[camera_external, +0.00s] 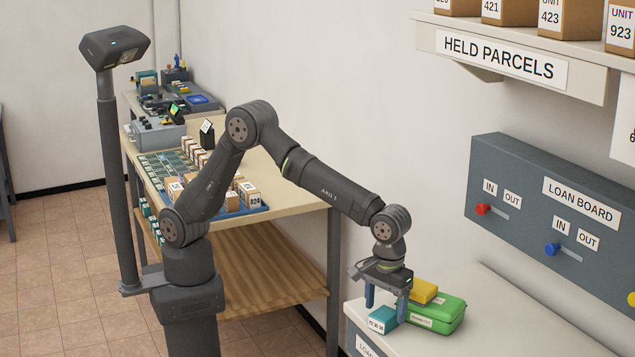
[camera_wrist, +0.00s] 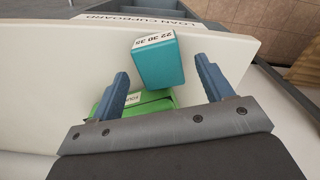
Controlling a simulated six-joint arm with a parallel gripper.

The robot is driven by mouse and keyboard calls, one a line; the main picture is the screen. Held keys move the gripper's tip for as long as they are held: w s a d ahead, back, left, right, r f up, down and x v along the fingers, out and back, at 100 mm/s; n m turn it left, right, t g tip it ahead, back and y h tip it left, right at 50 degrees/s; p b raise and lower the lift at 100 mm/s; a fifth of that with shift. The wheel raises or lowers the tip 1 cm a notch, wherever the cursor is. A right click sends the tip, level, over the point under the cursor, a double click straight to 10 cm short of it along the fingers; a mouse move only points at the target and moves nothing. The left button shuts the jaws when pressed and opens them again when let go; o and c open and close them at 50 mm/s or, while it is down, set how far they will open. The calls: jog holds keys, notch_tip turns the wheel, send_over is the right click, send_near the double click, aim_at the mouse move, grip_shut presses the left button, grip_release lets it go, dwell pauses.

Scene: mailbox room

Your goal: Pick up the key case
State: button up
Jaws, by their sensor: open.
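No label that I can read says key case, so I cannot tell for sure which item it is. A small teal box (camera_external: 383,319) with a white numbered label lies on the white counter top. A green case (camera_external: 438,314) with a white label lies beside it, with a yellow box (camera_external: 424,291) on top. My gripper (camera_external: 387,302) points down above them, open and empty. In the wrist view the teal box (camera_wrist: 160,66) shows beyond and between my blue fingers (camera_wrist: 162,70). The green case (camera_wrist: 137,106) is partly hidden behind the gripper.
The loan board (camera_external: 560,220) with red and blue knobs is on the wall behind the counter (camera_external: 500,318). A shelf of held parcels (camera_external: 500,55) is above. The counter right of the green case is clear. A wooden table (camera_external: 290,190) with parcels stands at left.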

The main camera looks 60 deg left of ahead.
jog(key=shift+f, duration=1.35)
jog(key=c, duration=1.2)
jog(key=shift+r, duration=0.1)
